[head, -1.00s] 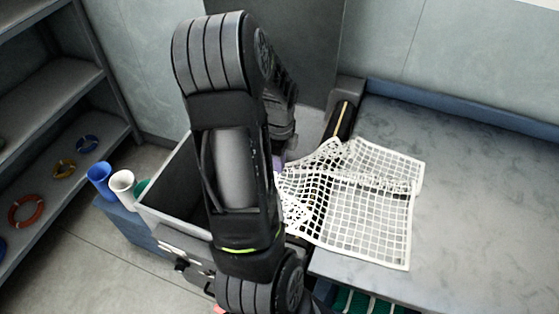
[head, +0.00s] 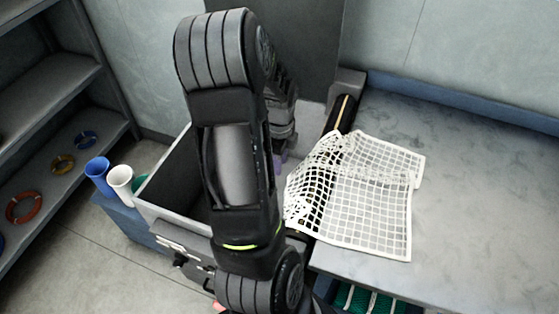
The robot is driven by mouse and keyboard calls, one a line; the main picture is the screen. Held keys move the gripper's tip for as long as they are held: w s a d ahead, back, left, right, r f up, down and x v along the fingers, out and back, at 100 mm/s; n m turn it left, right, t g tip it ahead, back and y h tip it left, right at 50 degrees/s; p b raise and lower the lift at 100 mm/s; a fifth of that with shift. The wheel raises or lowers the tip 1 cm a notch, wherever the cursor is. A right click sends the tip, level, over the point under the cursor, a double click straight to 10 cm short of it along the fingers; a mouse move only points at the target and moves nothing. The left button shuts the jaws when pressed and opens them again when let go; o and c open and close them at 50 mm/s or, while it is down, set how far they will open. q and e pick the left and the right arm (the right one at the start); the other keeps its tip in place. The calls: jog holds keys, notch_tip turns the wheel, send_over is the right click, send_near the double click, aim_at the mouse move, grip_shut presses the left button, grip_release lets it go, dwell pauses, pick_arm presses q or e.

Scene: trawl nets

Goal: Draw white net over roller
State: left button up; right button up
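The white net (head: 365,205) lies partly flat on the grey table (head: 480,200). Its left part is bunched and bends over the black roller (head: 341,115), which has a yellow stripe and runs along the table's left edge. The net's left end hangs on the bin side, partly behind my arm. My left gripper (head: 281,158) is mostly hidden behind my own arm, above the grey bin, with purple fingertip parts just showing left of the net. Whether it holds anything is hidden. My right gripper is out of view.
The open grey bin (head: 160,200) stands left of the roller. Blue (head: 98,176) and white (head: 120,184) cups stand at its left. A shelf (head: 70,85) with coloured rings is at far left. Green netting (head: 362,301) shows below the table. The table's right side is clear.

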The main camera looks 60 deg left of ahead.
pick_arm(q)
jog(key=o, duration=0.6)
jog(key=shift+o, duration=0.5)
jog(key=o, duration=0.6)
jog(key=shift+c, duration=0.2)
notch_tip(320, 180, up, 6)
jog(key=p, duration=0.4)
jog(key=shift+f, duration=0.2)
